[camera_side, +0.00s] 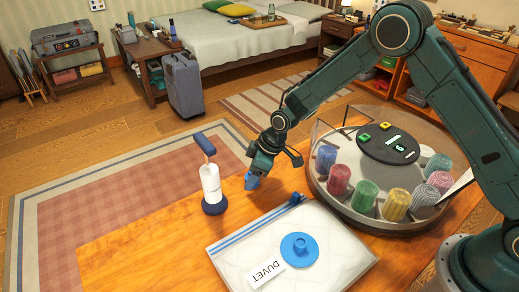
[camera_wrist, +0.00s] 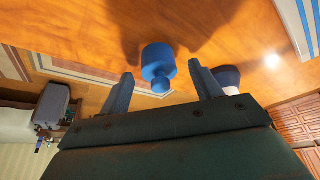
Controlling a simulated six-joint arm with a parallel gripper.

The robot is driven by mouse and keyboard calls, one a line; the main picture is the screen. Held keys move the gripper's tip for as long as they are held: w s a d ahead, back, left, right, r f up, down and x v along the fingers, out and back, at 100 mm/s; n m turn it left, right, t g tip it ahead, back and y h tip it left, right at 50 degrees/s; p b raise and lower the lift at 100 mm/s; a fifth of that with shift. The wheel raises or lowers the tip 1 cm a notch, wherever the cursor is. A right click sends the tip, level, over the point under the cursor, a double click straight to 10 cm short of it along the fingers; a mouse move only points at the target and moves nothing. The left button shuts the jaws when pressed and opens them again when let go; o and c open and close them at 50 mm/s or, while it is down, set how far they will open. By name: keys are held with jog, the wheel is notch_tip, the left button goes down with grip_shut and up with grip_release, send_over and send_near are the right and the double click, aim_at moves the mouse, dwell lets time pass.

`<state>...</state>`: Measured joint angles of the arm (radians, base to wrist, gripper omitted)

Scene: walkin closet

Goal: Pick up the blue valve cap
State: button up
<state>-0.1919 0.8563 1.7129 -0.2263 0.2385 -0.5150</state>
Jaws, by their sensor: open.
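The blue valve cap (camera_wrist: 158,58) is a short, wide blue piece with a narrower knob. In the wrist view it lies on the wooden table, between and just beyond the fingertips of my gripper (camera_wrist: 161,76). The rest of the cap is hidden there.
A white bag labelled DUVET (camera_side: 229,256) with a blue round valve (camera_side: 299,248) lies in front. A white pump (camera_side: 210,184) with blue handle and base stands left of my gripper. A round clear-walled carousel (camera_side: 341,213) with several coloured rolls stands right. The table's left part is clear.

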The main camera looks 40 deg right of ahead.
jog(key=shift+w+a+f, duration=0.15)
jog(key=shift+f, duration=0.4)
jog(key=c, duration=1)
jog(key=shift+r, duration=0.2)
notch_tip(320, 180, up, 20)
jog(key=shift+f, duration=0.15)
dwell(0.6)
jog(key=s+a+n+g, duration=0.1)
jog(key=s+n, duration=0.3)
jog(key=s, duration=0.4)
jog(key=s+a+f+n+g, duration=0.1)
jog(key=s+a+n, duration=0.2)
jog(key=s, duration=0.6)
jog(key=s+a+f+n+g+y, duration=0.1)
jog(key=s+n, duration=0.3)
jog(key=s, duration=0.5)
jog(key=shift+s+a+n+g, duration=0.25)
jog(key=shift+a+n+g, duration=0.2)
jog(key=shift+g, duration=0.15)
